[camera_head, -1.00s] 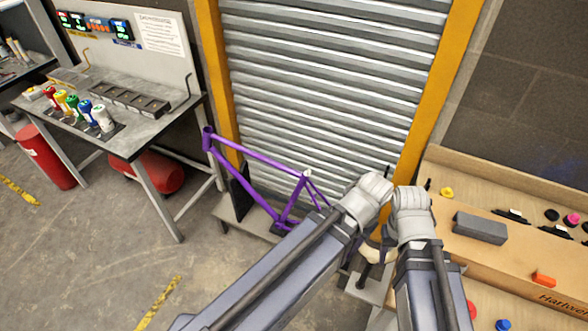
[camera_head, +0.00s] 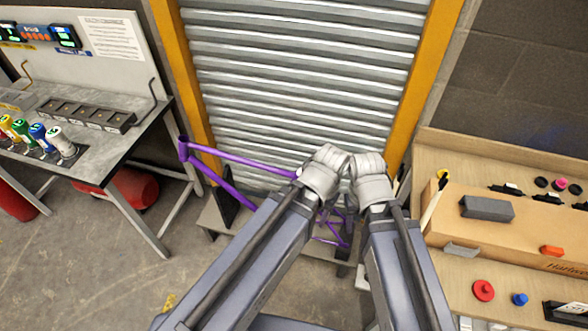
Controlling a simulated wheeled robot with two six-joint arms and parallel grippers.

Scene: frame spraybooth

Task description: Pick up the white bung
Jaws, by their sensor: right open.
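I cannot make out the white bung for certain. A small whitish spot (camera_head: 298,173) shows on the purple bike frame (camera_head: 235,157) beside my left wrist, too small to identify. My right gripper (camera_head: 368,172) is open, in front of the shutter and close to my left wrist; its fingers are mostly hidden by its own wrist. My left wrist (camera_head: 322,172) hides the left gripper, so its jaws do not show. Both wrists cover part of the bike frame.
The right bench (camera_head: 450,268) holds a grey block (camera_head: 487,208), a red disc (camera_head: 483,290), a blue plug (camera_head: 520,299) and an orange piece (camera_head: 552,251). The left bench (camera_head: 95,160) carries coloured bottles. A roller shutter (camera_head: 300,60) stands behind the frame.

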